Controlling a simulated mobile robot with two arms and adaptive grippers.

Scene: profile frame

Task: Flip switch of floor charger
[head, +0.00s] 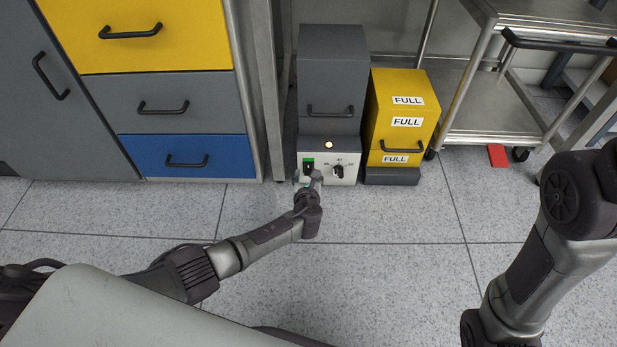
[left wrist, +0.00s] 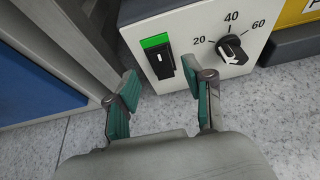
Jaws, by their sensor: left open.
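The floor charger (head: 347,158) stands on the floor, a dark grey box with a white front panel. Its black switch (head: 308,167) sits at the left of the panel under a green label; the switch also shows in the left wrist view (left wrist: 162,65). A black dial (head: 338,171) is to its right, and an orange lamp (head: 329,145) glows above. My left gripper (head: 308,180) is open and empty, just in front of the switch. In the left wrist view its teal-padded fingers (left wrist: 160,88) stand apart below the switch; contact cannot be told.
A cabinet with drawers (head: 187,112) stands left of the charger. A yellow box labelled FULL (head: 390,130) stands close on its right, then a metal cart (head: 470,110) and a red object (head: 498,156). The floor in front is clear. My right arm is at the right.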

